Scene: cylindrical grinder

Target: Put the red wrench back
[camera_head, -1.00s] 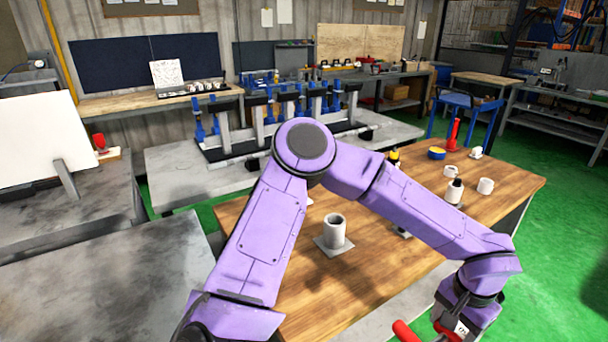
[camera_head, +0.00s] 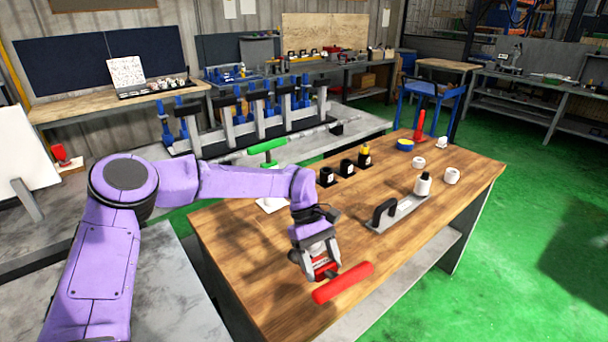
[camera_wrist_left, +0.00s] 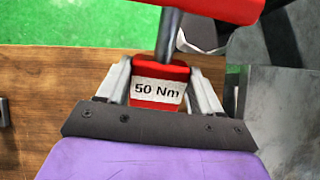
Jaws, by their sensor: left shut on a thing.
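The red wrench has a thick red handle (camera_head: 343,284) that lies roughly level in the head view, above the near part of the wooden table. My left gripper (camera_head: 322,268) is shut on its red block, and the grey shaft runs from there to the handle. In the left wrist view the red block (camera_wrist_left: 158,90), labelled "50 Nm", sits between both fingers. A green-handled T-shaped tool (camera_head: 267,146) stands upright behind my left forearm, over a pale base plate (camera_head: 271,204); the part between is hidden. My right gripper is not in view.
The wooden table (camera_head: 250,262) holds three black holders (camera_head: 346,168), a grey plate with a black handle (camera_head: 398,213), white cups (camera_head: 452,176), a yellow-topped blue bowl (camera_head: 405,145) and an upright red object (camera_head: 420,125). The table's near right part is clear.

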